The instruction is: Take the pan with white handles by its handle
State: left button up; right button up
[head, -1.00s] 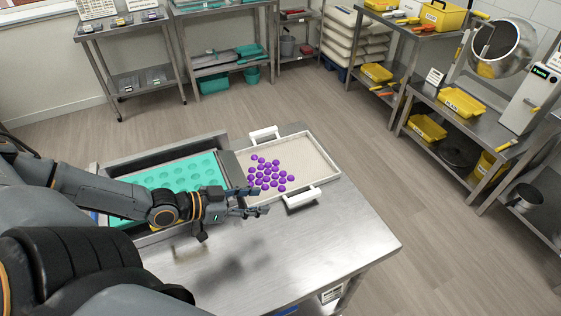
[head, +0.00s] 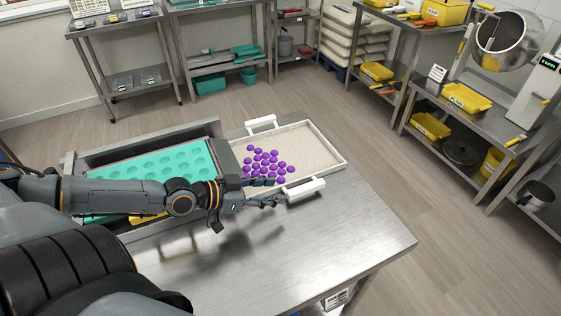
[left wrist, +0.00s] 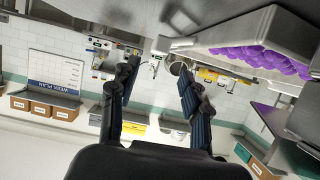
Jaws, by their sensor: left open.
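The pan with white handles (head: 322,152) is a pale shallow tray on the steel table, with several purple gummies (head: 266,160) in its left half. Its near white handle (head: 305,188) sticks out from the near side, and its far white handle (head: 262,123) from the far side. My left gripper (head: 280,191) is open and empty, its fingertips just left of the near handle. In the left wrist view the open fingers (left wrist: 158,88) point toward a pale part beside the pan (left wrist: 262,22), at upper right. I cannot tell whether they touch the handle.
A teal mould (head: 150,170) sits in the steel depositor left of the pan, under my left arm. The table top (head: 330,225) in front of the pan is clear. Shelving with yellow bins (head: 465,97) stands at the right, beyond open floor.

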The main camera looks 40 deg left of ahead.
aim_at(301, 188)
pick_arm(q)
jog(key=shift+x, duration=0.85)
jog(key=shift+w+d, duration=0.1)
jog(key=shift+w, duration=0.3)
jog(key=shift+w+d+f, duration=0.2)
jog(key=shift+w+d, duration=0.05)
jog(key=shift+d, duration=0.1)
jog(key=shift+w+d+p, duration=0.15)
jog(key=shift+w+p, duration=0.15)
jog(key=shift+p, duration=0.15)
jog(key=p+x, duration=0.1)
jog(key=x, duration=0.3)
jog(key=shift+d+r+p, duration=0.1)
jog(key=shift+r+p, duration=0.05)
jog(key=shift+p, duration=0.2)
jog(key=shift+w+d+f, duration=0.2)
jog(key=shift+w+f, duration=0.05)
jog(key=shift+c, duration=0.2)
